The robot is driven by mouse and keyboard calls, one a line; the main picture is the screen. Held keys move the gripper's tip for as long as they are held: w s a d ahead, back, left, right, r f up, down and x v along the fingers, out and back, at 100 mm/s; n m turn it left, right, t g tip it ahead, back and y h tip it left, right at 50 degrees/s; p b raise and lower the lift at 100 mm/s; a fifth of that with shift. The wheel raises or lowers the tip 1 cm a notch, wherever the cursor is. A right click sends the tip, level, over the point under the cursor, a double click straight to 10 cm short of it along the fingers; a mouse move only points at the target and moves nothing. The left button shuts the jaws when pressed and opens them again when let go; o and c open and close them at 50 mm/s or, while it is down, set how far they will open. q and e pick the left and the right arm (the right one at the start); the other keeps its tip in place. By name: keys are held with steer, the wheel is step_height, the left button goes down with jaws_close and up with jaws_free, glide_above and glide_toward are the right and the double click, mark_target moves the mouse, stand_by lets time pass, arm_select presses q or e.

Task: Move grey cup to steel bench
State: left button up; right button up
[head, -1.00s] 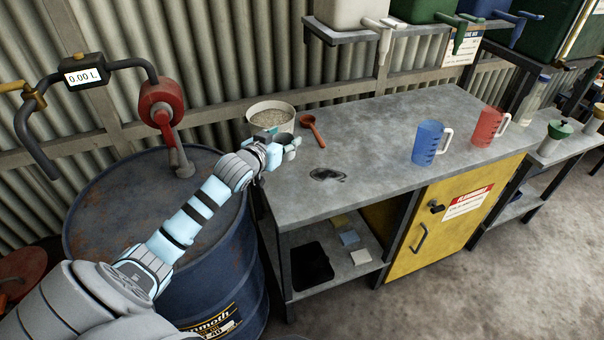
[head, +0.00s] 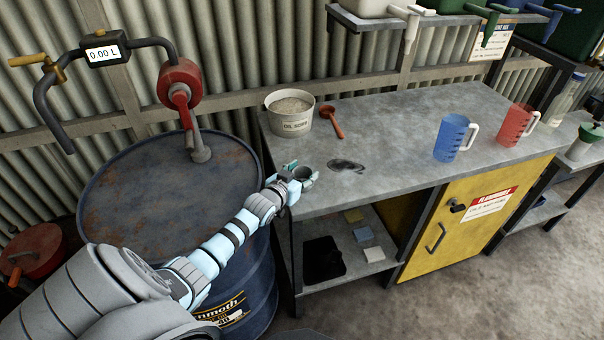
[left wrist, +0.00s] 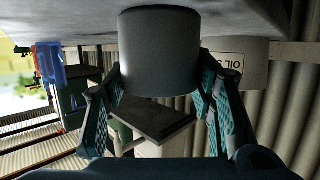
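The grey cup (head: 304,173) is at the front left corner of the steel bench (head: 400,130), with its open top facing up. My left gripper (head: 299,176) has a finger on either side of it. In the left wrist view, which looks upside down, the cup (left wrist: 160,55) fills the space between the two teal-padded fingers (left wrist: 161,88), and both seem to touch its sides. The bench top (left wrist: 70,20) runs along the upper edge there. I cannot tell whether the cup's base touches the bench. My right gripper is out of view.
The white oil bucket (head: 290,118) and a red scoop (head: 332,122) stand behind the cup. A dark stain (head: 346,165) lies to its right. A blue jug (head: 452,138) and red jug (head: 516,125) stand further right. A blue drum (head: 150,190) adjoins the bench's left.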

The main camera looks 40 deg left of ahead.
arm_select(q)
steer(key=o, duration=0.3)
steer(key=shift+r, duration=0.15)
steer(key=shift+s+r+p, duration=0.2)
steer(key=shift+s+p, duration=0.15)
steer(key=shift+p, duration=0.15)
steer(key=p+v, duration=0.2)
steer(key=v, duration=0.4)
steer(key=shift+w+p, duration=0.1)
steer(key=shift+p, duration=0.3)
steer(key=v, duration=0.5)
steer(key=shift+s+d+b, duration=0.1)
steer(key=shift+s+b, duration=0.1)
steer(key=shift+b, duration=0.2)
